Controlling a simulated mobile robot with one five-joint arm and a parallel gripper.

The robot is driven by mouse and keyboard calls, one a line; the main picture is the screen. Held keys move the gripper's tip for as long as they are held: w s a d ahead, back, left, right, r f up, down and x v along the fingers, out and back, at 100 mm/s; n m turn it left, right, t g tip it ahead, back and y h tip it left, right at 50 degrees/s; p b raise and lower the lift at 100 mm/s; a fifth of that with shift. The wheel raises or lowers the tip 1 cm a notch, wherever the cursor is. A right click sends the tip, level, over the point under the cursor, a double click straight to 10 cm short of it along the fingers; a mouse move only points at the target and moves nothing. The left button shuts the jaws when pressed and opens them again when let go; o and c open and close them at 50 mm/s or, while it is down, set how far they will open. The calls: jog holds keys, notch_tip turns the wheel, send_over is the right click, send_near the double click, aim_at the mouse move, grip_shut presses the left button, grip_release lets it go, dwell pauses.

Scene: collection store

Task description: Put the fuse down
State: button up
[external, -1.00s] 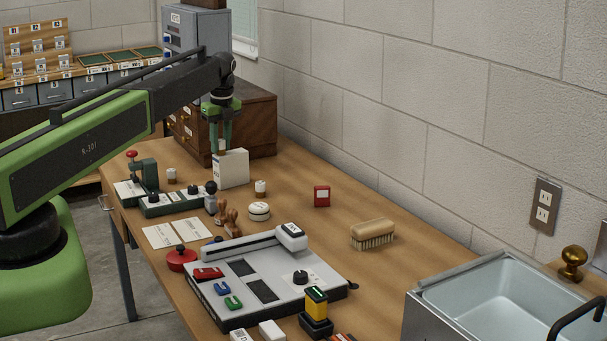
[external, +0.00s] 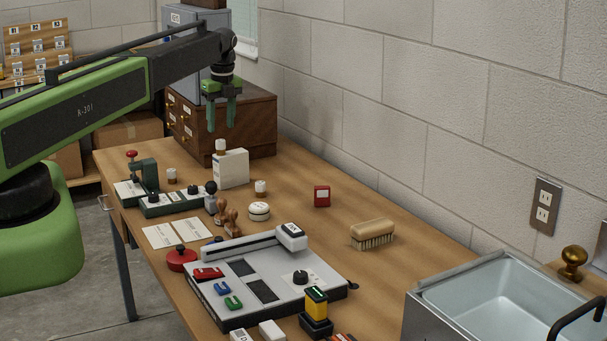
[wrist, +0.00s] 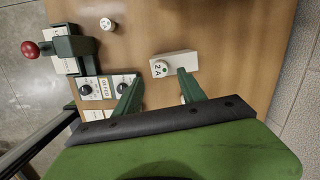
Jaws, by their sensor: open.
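A small white fuse with a brownish lower band (external: 220,146) stands upright on top of a white box (external: 232,169) on the wooden bench. In the wrist view the fuse (wrist: 160,69) shows a "2A" label on its top, at the left end of the box (wrist: 184,64). My gripper (external: 221,128) is above the fuse, its green fingers pointing down, spread apart with nothing between them. In the wrist view both fingers of my gripper (wrist: 159,80) show apart, just below the fuse in the picture.
Similar small fuses (external: 172,175) (external: 260,188) stand on the bench (external: 300,230). A green-based press (external: 147,175) is left of the box, a wooden drawer cabinet (external: 255,122) behind it. A red box (external: 322,196) and a brush (external: 373,233) lie to the right.

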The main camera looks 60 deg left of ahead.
aim_at(223, 142)
jog(key=r+p, duration=0.2)
jog(key=r, duration=0.1)
jog(key=r+p, duration=0.1)
jog(key=r, duration=0.1)
jog(key=shift+d+r+p, duration=0.2)
jog(key=shift+d+p, duration=0.15)
jog(key=w+d+n, duration=0.2)
jog(key=d+n, duration=0.1)
jog(key=d, duration=1.3)
jog(key=w+d+n, duration=0.2)
jog(key=d+n, duration=0.2)
jog(key=d, duration=1.3)
jog(key=s+d+n, duration=0.3)
jog(key=s+d, duration=0.1)
jog(key=d, duration=0.6)
jog(key=s+d+n+h, duration=0.1)
jog(key=s+d+n, duration=0.2)
jog(key=d, duration=0.7)
jog(key=s+d+n, duration=0.3)
jog(key=s+d, duration=0.2)
jog(key=d, duration=0.5)
jog(key=shift+d+f, duration=0.15)
jog(key=shift+d, duration=0.1)
jog(key=shift+w+f, duration=0.1)
